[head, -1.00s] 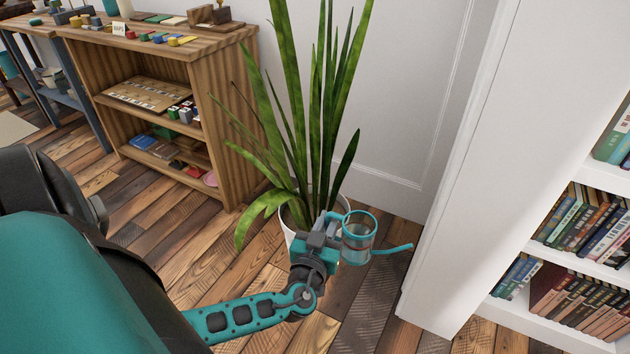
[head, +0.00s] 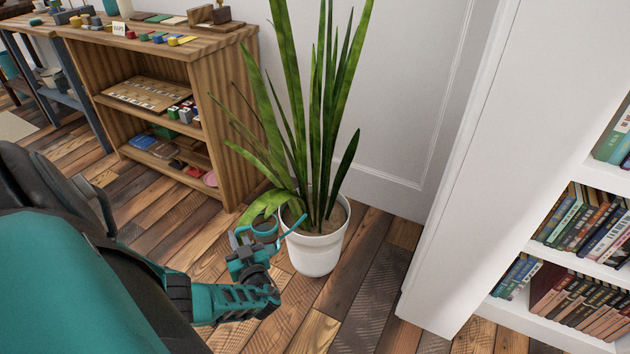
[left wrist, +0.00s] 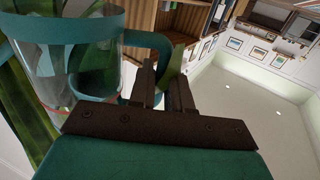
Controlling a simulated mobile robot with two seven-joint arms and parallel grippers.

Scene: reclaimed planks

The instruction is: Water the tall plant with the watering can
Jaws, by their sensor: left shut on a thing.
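The tall plant (head: 322,130) has long green upright leaves and stands in a white pot (head: 318,252) on the floor; brown soil shows inside the rim. My left gripper (head: 244,250) is left of the pot, shut on the handle of the watering can (head: 265,228). The can is clear with teal trim, and its teal spout (head: 292,229) reaches right, over or in front of the pot's near left rim. In the left wrist view the can's clear body (left wrist: 70,62) and teal handle (left wrist: 150,40) show beside the fingers (left wrist: 163,88). My right gripper is not in view.
A wooden shelf unit (head: 228,110) with games stands left of the plant. A white bookcase (head: 480,180) with books is at the right. A white wall (head: 410,80) is behind the plant. Plank floor (head: 360,310) is free in front of the pot.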

